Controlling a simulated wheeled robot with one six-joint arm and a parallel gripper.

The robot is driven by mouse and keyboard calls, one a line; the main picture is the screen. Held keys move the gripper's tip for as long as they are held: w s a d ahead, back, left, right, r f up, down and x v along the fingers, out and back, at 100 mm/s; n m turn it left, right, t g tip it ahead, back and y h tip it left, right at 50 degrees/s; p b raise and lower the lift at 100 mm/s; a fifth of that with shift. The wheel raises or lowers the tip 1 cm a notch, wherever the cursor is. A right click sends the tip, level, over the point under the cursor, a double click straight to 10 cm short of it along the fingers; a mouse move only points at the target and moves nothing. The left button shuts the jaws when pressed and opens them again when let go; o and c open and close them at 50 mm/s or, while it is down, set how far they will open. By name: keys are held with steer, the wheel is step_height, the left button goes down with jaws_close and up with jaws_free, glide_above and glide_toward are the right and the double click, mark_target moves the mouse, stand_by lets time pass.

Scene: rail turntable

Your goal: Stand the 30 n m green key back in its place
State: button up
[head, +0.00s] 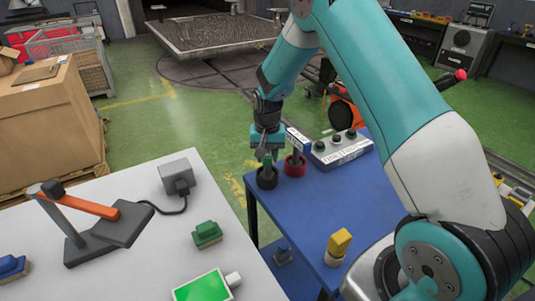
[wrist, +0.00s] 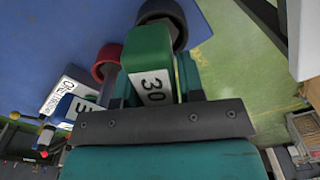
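The green key (wrist: 148,52) has a white label reading 30. My gripper (wrist: 157,80) has its fingers on both sides of the key and appears shut on it. In the head view my gripper (head: 267,153) points down at the left corner of the blue table (head: 315,195). The key's green part shows just over a black round holder (head: 267,179), which also shows in the wrist view (wrist: 166,14). I cannot tell whether the key's lower end is inside the holder. A red round holder (head: 296,167) stands beside it with a blue-headed key (head: 298,140) over it.
A yellow-topped stamp (head: 338,245) is near the blue table's front. The white table (head: 150,240) at left bears a green block (head: 207,234), a screen (head: 203,288) and an orange-handled lever (head: 90,208).

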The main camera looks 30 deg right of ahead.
steer(key=o, duration=0.3)
steer(key=shift+r, duration=0.15)
step_height(320, 180, up, 17)
steer(key=b, duration=0.2)
steer(key=shift+r+b, duration=0.1)
steer(key=shift+b, duration=0.3)
